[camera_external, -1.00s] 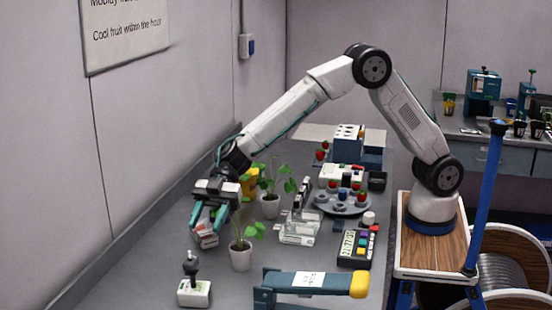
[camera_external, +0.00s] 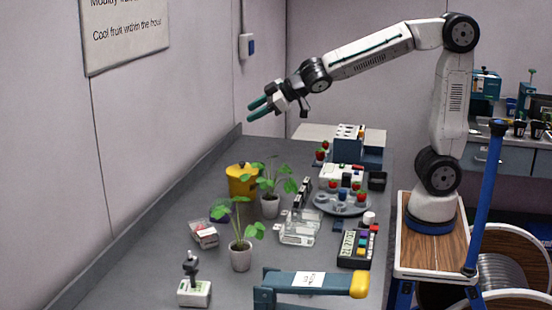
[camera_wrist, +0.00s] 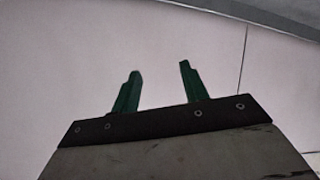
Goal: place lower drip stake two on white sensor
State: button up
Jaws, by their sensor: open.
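My gripper (camera_external: 260,107) is raised high over the back left of the bench, pointing at the left wall. Its two green fingers are apart and empty; the wrist view also shows the open fingers (camera_wrist: 158,90) against the pale wall. A white device with a dark upright stick (camera_external: 194,290) stands at the bench's front left. A small white and red packet (camera_external: 204,234) lies behind it. I cannot tell which item is the white sensor, and I cannot make out lower drip stake two.
Two potted plants (camera_external: 241,257) (camera_external: 270,206) and a yellow pot (camera_external: 240,180) stand along the left. A grey round tray (camera_external: 327,207) with berries, a keypad (camera_external: 355,249) and clear boxes (camera_external: 299,232) fill the middle.

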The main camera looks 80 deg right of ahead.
jog(key=s+d+f+m+g+h, duration=0.25)
jog(key=s+d, duration=0.35)
jog(key=s, duration=0.4)
jog(key=s+d+f+m+g+h, duration=0.1)
jog(key=s+d+f+m+g, duration=0.15)
jog(key=s+d, duration=0.55)
jog(key=s+a+f+g+y, duration=0.1)
jog(key=s+f+g, duration=0.1)
jog(key=s, duration=0.7)
jog(key=s+a+f+g+y, duration=0.1)
jog(key=s+a+f+g, duration=0.1)
jog(key=s, duration=0.8)
jog(key=shift+s+a+f+g+y, duration=0.15)
jog(key=shift+a+f+g+y, duration=0.25)
jog(key=shift+g, duration=0.2)
